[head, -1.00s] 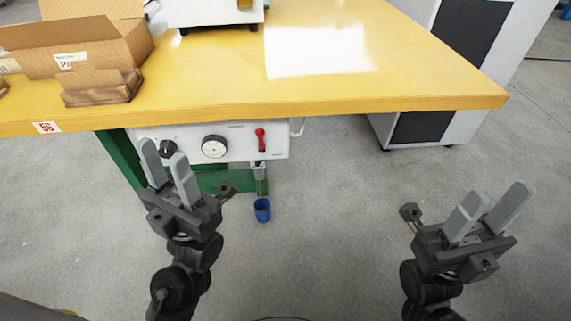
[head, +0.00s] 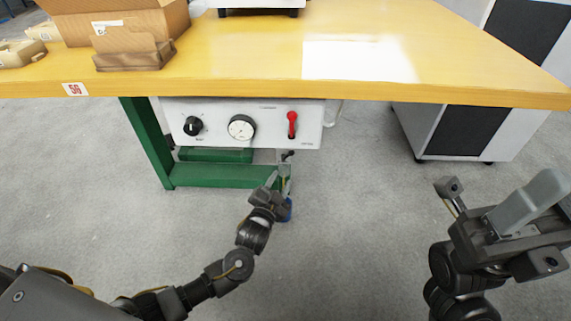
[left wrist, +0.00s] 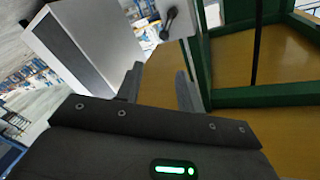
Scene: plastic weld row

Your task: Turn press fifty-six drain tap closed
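The drain tap (head: 287,155) is a small dark handle under the right end of a white control panel, below the bench marked 56 (head: 75,89). In the left wrist view a black lever with a round end (left wrist: 168,22) sits on a pale plate, ahead of the fingers; it looks like the tap handle. My left gripper (head: 278,180) is open just below the tap, and its two fingers stand apart in the wrist view (left wrist: 158,85), empty. A blue cup (head: 288,210) is partly hidden behind it.
The panel (head: 222,112) carries a black knob (head: 193,126), a round gauge (head: 241,127) and a red lever (head: 292,125). Green frame legs (head: 148,145) stand at left. The yellow bench edge (head: 400,95) overhangs. A grey cabinet (head: 470,125) stands at right; the floor between is clear.

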